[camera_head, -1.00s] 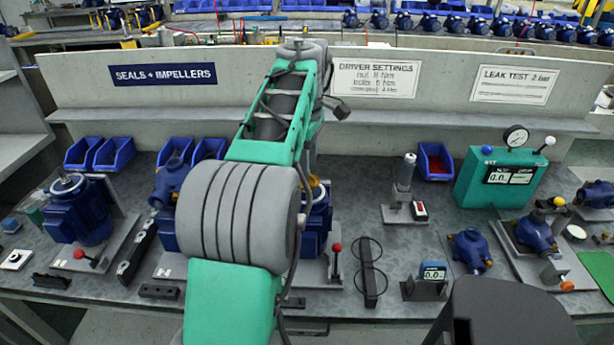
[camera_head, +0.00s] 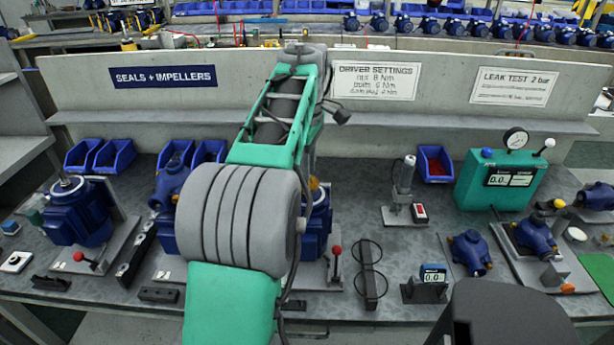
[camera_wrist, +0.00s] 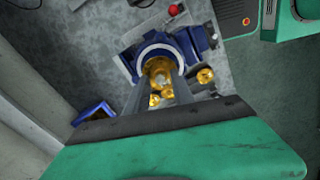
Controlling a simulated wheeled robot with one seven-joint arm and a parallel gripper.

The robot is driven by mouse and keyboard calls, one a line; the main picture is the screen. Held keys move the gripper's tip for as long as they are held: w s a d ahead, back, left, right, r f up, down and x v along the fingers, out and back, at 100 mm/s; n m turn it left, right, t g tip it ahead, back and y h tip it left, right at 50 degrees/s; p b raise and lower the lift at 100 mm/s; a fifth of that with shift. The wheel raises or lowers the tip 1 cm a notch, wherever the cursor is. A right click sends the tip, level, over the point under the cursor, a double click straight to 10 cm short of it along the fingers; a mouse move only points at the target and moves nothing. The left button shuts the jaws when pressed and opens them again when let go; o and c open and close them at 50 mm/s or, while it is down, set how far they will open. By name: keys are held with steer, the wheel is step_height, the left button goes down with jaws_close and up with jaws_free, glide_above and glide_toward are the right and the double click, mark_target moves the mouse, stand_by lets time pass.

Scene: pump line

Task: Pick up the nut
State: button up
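In the wrist view, my gripper (camera_wrist: 161,80) points down at a blue pump body with a pale round rim (camera_wrist: 148,50). Its two dark fingers are apart, one on each side of a brass centre piece (camera_wrist: 158,66). A small greyish round part shows between the fingers; I cannot tell whether it is the nut or whether the fingers touch it. More brass pieces lie close by, one to the right of the right finger (camera_wrist: 205,76). In the head view, my arm hides the gripper and part of this blue pump (camera_head: 318,222).
A red-knobbed lever (camera_head: 337,250) stands just right of the pump. Blue bins (camera_head: 122,155) line the back. Another blue motor (camera_head: 76,212) is at left. A driver on a stand (camera_head: 404,180) and the teal leak tester (camera_head: 497,190) stand at right.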

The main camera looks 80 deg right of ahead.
jaws_close()
stand_by(0.4)
steer(key=shift+r, duration=0.15)
steer(key=r, duration=0.4)
steer(key=shift+s+a+r+p, duration=0.1)
steer(key=shift+s+a+p, duration=0.1)
steer(key=shift+p, duration=0.2)
steer(key=s+a+r+p, duration=0.3)
steer(key=s+a+r, duration=0.1)
steer(key=r, duration=0.3)
steer(key=s+a+r+p, duration=0.3)
steer(key=s+a+r, duration=0.2)
steer(key=r, duration=0.3)
steer(key=shift+s+a, duration=0.25)
